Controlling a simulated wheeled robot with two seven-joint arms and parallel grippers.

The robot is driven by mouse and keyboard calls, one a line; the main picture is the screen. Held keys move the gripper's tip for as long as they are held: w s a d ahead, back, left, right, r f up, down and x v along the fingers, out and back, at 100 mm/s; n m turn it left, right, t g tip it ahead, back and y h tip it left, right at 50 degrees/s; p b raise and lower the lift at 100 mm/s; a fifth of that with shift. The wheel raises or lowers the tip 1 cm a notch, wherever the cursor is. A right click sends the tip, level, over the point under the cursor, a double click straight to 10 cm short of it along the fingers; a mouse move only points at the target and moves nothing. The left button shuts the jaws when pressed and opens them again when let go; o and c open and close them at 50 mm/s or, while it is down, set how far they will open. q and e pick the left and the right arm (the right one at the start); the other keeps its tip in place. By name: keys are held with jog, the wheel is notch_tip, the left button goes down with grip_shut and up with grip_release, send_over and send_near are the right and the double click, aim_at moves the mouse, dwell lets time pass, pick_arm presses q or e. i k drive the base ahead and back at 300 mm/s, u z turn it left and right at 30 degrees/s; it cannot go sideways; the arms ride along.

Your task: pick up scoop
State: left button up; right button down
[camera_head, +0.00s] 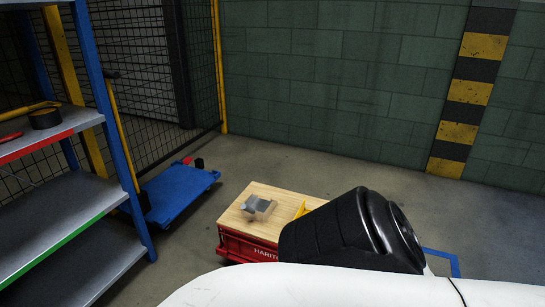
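I cannot clearly make out a scoop. A small grey metal item (257,207) sits on the wooden top (240,222) of a red cart. A yellow piece (300,208) shows beside it, partly hidden behind a black and white part of my own body. I cannot tell whether either of these is the scoop. Neither of my grippers shows in the head view.
A blue-framed shelf rack (75,206) stands at the left. Its upper shelf holds a black ring-shaped item (46,119) and a yellow-handled tool (28,109). A blue trolley (180,191) is beside it. Mesh fence and a green block wall (330,75) close the back.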

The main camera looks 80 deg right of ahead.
aim_at(257, 209)
jog(key=z, duration=1.85)
jog(key=i, duration=1.7)
jog(key=u, duration=0.05)
